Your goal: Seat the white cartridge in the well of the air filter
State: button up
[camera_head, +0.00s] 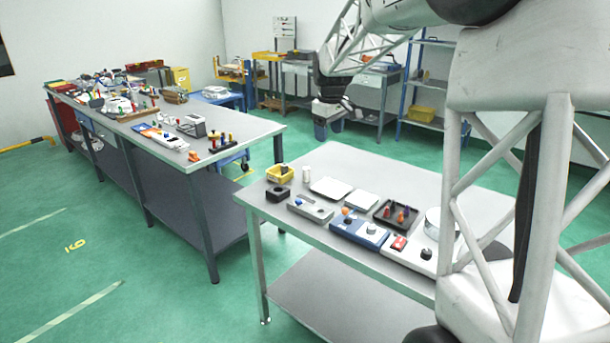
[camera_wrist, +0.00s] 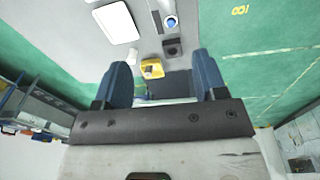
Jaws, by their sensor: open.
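A small white cylinder, which looks like the cartridge (camera_head: 306,174), stands upright at the back left of the near table; it also shows in the wrist view (camera_wrist: 132,58). A dark block with a round opening, which may be the air filter (camera_head: 278,194), sits at the table's left corner, in front of and left of the cylinder. The block also shows in the wrist view (camera_wrist: 173,47). My gripper (camera_head: 329,128) hangs above and beyond the table's back edge. Its two blue fingers (camera_wrist: 166,82) are spread wide with nothing between them, apart from both objects.
A yellow bin (camera_head: 280,174) stands close beside the cylinder. White plates (camera_head: 331,188), a grey slotted block (camera_head: 310,207), a blue box (camera_head: 357,231), a black tray (camera_head: 382,219) and a white round container (camera_head: 434,226) crowd the table. The table's back strip is clear.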

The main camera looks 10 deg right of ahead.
jog(key=w+a+f+n, duration=0.1)
jog(key=w+f, duration=0.3)
jog(key=w, duration=0.4)
jog(key=w+f+n, duration=0.2)
jog(key=w+f, duration=0.2)
jog(key=w, duration=0.4)
jog(key=n+g, duration=0.1)
jog(key=n, duration=0.2)
send_over(306, 168)
notch_tip(306, 168, down, 14)
jog(key=shift+r, duration=0.25)
jog(key=shift+f, duration=0.1)
jog(key=shift+f, duration=1.25)
jog(key=shift+f, duration=0.15)
jog(key=shift+f, duration=2.45)
